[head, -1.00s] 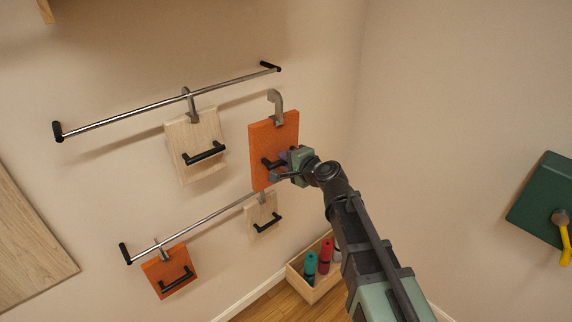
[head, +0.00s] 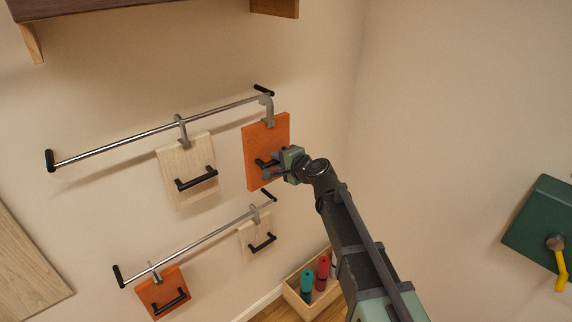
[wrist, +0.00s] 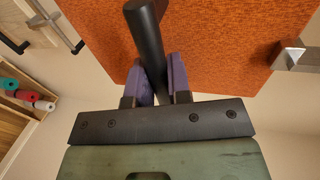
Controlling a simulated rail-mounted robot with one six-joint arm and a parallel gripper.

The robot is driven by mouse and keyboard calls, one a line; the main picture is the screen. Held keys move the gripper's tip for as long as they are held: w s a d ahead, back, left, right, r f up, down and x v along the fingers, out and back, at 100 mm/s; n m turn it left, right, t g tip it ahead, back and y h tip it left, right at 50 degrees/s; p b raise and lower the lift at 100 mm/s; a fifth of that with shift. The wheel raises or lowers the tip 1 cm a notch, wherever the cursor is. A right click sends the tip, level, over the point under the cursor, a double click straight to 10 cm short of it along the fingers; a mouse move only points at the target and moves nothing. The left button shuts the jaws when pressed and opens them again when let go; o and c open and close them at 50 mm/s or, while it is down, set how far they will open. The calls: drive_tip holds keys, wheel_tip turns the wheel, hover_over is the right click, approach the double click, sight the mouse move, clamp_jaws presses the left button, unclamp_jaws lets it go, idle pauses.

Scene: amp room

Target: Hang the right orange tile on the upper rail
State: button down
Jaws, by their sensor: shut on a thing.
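The right orange tile (head: 256,160) hangs from my gripper (head: 276,163), which is shut on its black handle. In the wrist view, the purple fingers of my gripper (wrist: 162,78) sit either side of the black handle (wrist: 146,38), before the orange tile (wrist: 225,40). The tile's grey hook (head: 269,113) overlaps the right end of the upper rail (head: 110,142) in the head view. I cannot tell whether the hook rests on the rail or is in front of it. The hook also shows in the wrist view (wrist: 293,56).
A pale wooden tile (head: 188,170) hangs on the upper rail, left of the orange one. The lower rail (head: 205,238) carries another orange tile (head: 162,292) and a pale tile (head: 258,236). A shelf (head: 150,8) is above. A box of rolls (head: 313,290) stands below.

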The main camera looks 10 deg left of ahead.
drive_tip(key=b+x, duration=0.3)
drive_tip(key=x, duration=0.8)
drive_tip(key=shift+a, duration=0.2)
idle(0.4)
drive_tip(key=c, duration=1)
unclamp_jaws()
